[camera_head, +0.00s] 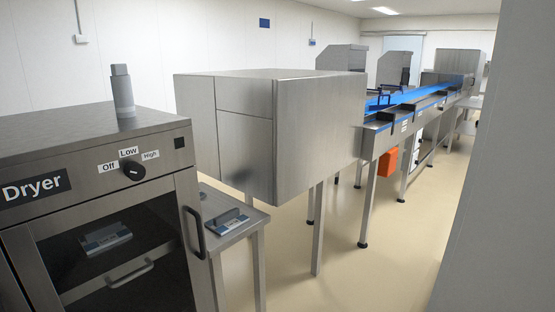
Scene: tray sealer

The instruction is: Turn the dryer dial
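The dryer (100,190) is a steel cabinet at the left, labelled "Dryer" on its front panel. Its black round dial (133,171) sits on that panel under the white labels "Off", "Low" and "High". A pale mark shows on the dial, but it is too small to tell which label it faces. The dryer's glass door (105,250) looks shut, with a dark vertical handle (194,232) at its right. A tray-like item (106,238) shows behind the glass. Neither of my grippers is in view.
A grey cylinder (122,92) stands on the dryer. A small steel table (243,222) with a device on it stands right of the dryer. A large steel housing (270,130) and a blue conveyor (410,97) extend behind. A grey wall or panel (500,200) fills the right edge.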

